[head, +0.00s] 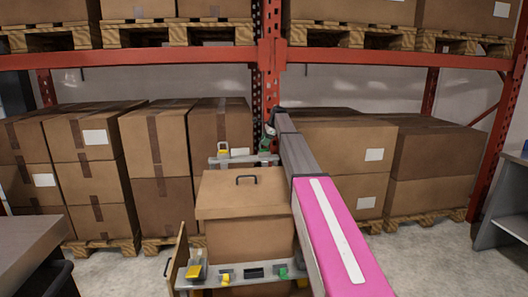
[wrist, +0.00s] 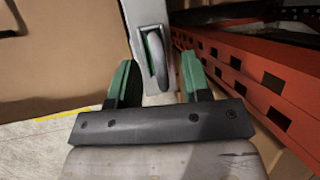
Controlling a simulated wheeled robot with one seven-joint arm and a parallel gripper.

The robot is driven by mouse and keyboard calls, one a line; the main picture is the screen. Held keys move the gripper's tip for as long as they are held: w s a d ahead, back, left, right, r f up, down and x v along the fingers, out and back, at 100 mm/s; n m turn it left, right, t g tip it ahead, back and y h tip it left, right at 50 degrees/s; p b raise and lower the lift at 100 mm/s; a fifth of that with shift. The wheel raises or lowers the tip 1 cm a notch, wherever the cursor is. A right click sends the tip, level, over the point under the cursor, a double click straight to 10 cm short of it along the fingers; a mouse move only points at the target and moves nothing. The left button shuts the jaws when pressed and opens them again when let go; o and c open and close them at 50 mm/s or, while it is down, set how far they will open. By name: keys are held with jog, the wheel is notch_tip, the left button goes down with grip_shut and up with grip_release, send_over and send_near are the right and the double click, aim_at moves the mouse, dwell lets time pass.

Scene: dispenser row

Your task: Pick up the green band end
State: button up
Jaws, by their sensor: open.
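My gripper (wrist: 160,72) is open in the wrist view, with a green-padded finger on each side and nothing held. Ahead of it, between the fingers, a grey rounded holder (wrist: 158,58) sits on a pale rail (wrist: 137,14). A thin strip of green, likely the green band end (wrist: 147,48), shows at the holder's left side; the rest of it is hidden. In the head view my gripper (head: 267,135) is at the right end of the rear rail (head: 240,158), by a small green patch. I cannot tell there whether that green is finger or band.
A nearer rail holds another yellow dispenser (head: 196,262) and a small green piece (head: 283,272). An orange rack post (wrist: 240,85) runs close on the right.

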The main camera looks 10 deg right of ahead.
jog(key=shift+w+a+f, duration=0.1)
jog(key=shift+a+f, duration=0.1)
jog(key=shift+f, duration=0.25)
grip_shut()
jog(key=shift+r, duration=0.1)
